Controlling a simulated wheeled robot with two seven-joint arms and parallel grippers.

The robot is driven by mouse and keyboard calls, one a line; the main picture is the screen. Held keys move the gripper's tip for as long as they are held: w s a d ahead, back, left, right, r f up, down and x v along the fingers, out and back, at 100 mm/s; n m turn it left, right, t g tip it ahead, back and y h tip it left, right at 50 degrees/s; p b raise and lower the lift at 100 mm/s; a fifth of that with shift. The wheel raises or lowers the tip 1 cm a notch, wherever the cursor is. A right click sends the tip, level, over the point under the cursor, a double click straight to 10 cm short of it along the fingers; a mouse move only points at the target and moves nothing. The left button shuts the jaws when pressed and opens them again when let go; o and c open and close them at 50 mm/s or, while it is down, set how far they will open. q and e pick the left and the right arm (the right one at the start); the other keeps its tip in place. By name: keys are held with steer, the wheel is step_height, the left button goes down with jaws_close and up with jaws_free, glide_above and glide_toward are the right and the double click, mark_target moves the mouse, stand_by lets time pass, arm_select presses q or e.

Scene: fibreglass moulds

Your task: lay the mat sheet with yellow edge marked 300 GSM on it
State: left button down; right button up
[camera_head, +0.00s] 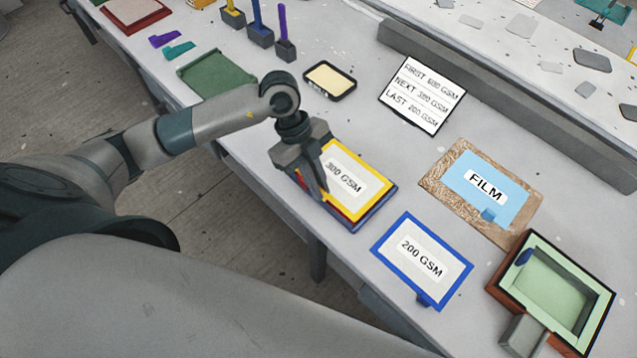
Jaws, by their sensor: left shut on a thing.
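The mat sheet with a yellow edge (378,167), marked 300 GSM, is at the middle of the table. A red edge and a dark blue edge show under it; I cannot tell whether it touches them. My left gripper (322,192) is over the sheet's left side, shut on it; its fingers hide the grip point. The open mould (597,324), pale green inside with a brown outer side, stands at the lower right, with a small blue piece on its left rim. My right gripper is not in view.
A blue-edged sheet marked 200 GSM (378,248) and a blue FILM sheet (515,205) on a brown board (437,178) lie nearby. An order card (423,95) stands behind. A black-rimmed tray (330,80) and a green panel (215,72) lie farther back. A grey block (523,336) stands by the mould.

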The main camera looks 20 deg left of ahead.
arm_select(q)
steer(key=shift+f+b, duration=0.35)
steer(key=shift+f, duration=0.4)
stand_by(0.8)
steer(key=c, duration=1.8)
jaws_free()
steer(key=b+v, duration=0.3)
steer(key=v, duration=1.4)
steer(key=shift+r+b, duration=0.15)
steer(key=shift+b, duration=0.15)
steer(key=shift+a, duration=0.1)
